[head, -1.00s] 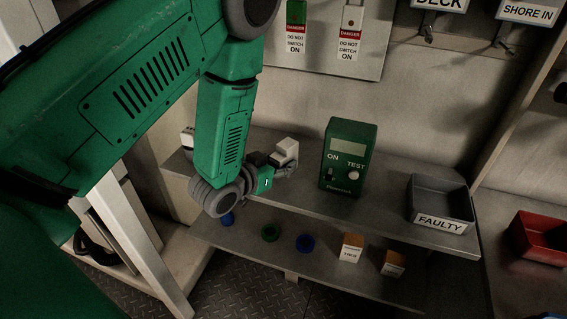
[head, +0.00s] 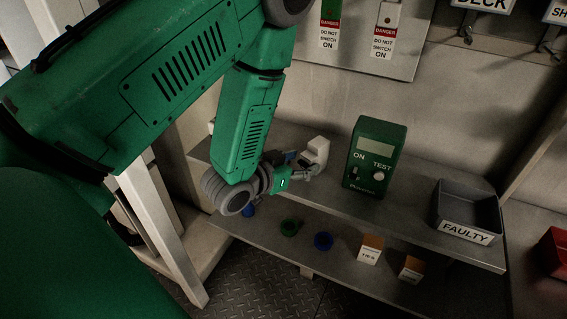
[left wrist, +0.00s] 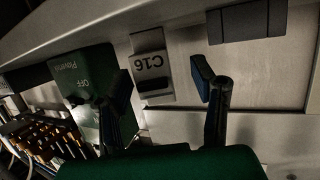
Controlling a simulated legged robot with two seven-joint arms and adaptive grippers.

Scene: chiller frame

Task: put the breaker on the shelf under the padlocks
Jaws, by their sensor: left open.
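The breaker is a small pale block (head: 318,151) at the left of the shelf (head: 410,214), left of the green tester. In the left wrist view the breaker (left wrist: 149,66) shows a C16 label. My left gripper (head: 304,168) is open right by the breaker in the head view. In the left wrist view its two dark fingers (left wrist: 163,85) are spread, with the breaker just beyond the gap, nearer the left finger. Contact cannot be told. The padlocks, one green (head: 330,12), hang with red-and-white danger tags on the panel above. My right gripper is not in view.
The green tester (head: 375,150) stands close to the right of the breaker. A grey FAULTY tray (head: 467,232) is at the shelf's right end. A lower shelf (head: 340,272) holds rings and small boxes. A red bin (head: 555,258) is at the far right.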

